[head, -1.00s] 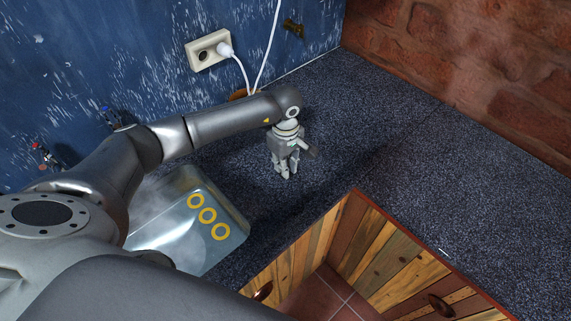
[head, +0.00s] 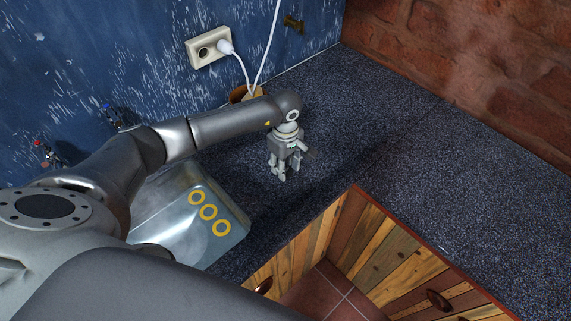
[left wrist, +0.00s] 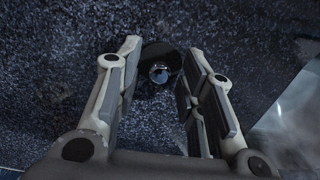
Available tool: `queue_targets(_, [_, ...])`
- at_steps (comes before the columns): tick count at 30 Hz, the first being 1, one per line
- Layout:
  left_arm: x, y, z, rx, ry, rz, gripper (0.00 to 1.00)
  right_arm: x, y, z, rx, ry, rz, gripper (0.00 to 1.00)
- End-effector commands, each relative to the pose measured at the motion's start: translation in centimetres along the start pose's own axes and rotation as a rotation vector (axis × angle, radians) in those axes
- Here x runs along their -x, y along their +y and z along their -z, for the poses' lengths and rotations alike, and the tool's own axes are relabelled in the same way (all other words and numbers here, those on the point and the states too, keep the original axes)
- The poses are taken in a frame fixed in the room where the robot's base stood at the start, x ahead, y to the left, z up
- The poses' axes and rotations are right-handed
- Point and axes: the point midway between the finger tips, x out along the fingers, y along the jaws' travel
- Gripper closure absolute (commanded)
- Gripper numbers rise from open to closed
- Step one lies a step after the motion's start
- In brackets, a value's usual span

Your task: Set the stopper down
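The stopper (left wrist: 160,73), a dark round disc with a shiny metal knob, shows in the left wrist view against the speckled dark countertop (left wrist: 60,75). It lies between the fingertips of my left gripper (left wrist: 165,60). The fingers are spread, with a gap to the disc on the right; contact at the left edge is hard to tell. In the head view my left gripper (head: 286,172) points down, low over the counter behind the inner corner, and the stopper cannot be made out there. My right gripper is not in view.
A wall socket (head: 209,47) with a white plug and cable is behind. A brown round object (head: 237,95) sits behind my arm. Wooden cabinets (head: 385,250) drop off in front. The right counter is clear.

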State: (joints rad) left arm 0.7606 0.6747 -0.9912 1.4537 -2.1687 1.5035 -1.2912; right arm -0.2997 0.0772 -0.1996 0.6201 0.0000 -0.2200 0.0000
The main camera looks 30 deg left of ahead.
Motion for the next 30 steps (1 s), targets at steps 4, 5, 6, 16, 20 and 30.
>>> queue_targets(4, [0.5,0.0,0.0,0.000,-0.001,0.000,0.64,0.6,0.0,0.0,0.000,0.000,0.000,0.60])
queue_targets(5, [0.6,0.1,0.0,0.000,0.000,-0.002,0.64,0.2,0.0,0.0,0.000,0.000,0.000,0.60])
queue_targets(6, [1.1,0.1,0.1,-0.001,0.001,-0.004,0.64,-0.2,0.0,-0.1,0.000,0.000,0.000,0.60])
queue_targets(16, [8.0,0.1,0.1,-0.001,0.003,-0.007,0.64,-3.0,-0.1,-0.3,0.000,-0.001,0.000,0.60])
queue_targets(20, [10.2,0.1,0.0,-0.001,0.002,-0.004,0.64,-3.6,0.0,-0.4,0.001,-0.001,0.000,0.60])
queue_targets(30, [12.3,0.0,0.0,0.000,0.000,0.000,0.64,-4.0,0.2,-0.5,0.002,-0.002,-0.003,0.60])
